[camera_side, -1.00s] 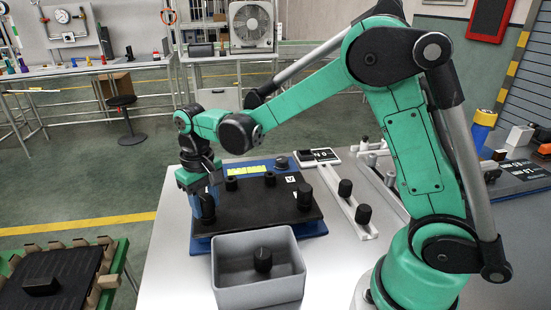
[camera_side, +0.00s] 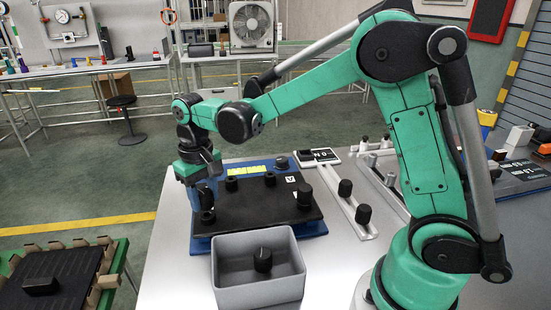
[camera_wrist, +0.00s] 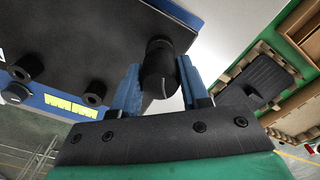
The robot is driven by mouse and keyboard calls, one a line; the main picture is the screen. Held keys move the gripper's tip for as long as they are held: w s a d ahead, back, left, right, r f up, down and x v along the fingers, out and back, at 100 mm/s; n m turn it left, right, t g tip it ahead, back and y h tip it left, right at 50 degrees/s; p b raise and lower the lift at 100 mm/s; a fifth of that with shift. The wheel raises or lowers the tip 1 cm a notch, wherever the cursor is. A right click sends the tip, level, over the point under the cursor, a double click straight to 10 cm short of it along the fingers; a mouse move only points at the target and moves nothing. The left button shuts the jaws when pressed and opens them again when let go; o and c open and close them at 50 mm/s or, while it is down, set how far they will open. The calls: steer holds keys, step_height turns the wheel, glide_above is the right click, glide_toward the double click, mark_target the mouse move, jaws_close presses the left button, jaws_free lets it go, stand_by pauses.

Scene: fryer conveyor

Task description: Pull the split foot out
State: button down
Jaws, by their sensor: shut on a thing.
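My gripper (camera_side: 206,201) is above the front left corner of a black plate (camera_side: 255,205) on a blue base (camera_side: 312,230). In the wrist view its two blue fingers (camera_wrist: 158,68) are shut on a black round foot (camera_wrist: 160,84). Behind the held foot, a black round post (camera_wrist: 158,44) shows at the plate's corner, and it shows in the side view (camera_side: 207,217) just under the fingers. I cannot tell whether foot and post still touch. No split can be made out. Other black feet (camera_side: 231,183) (camera_side: 270,179) (camera_side: 304,197) stand on the plate.
A grey open bin (camera_side: 258,293) in front of the plate holds one black foot (camera_side: 262,260). A green-framed wooden rack (camera_side: 105,265) with a dark plate stands at the lower left.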

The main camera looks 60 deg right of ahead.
steer(key=shift+r, duration=0.2)
steer(key=shift+r, duration=1.35)
steer(key=shift+r, duration=1.5)
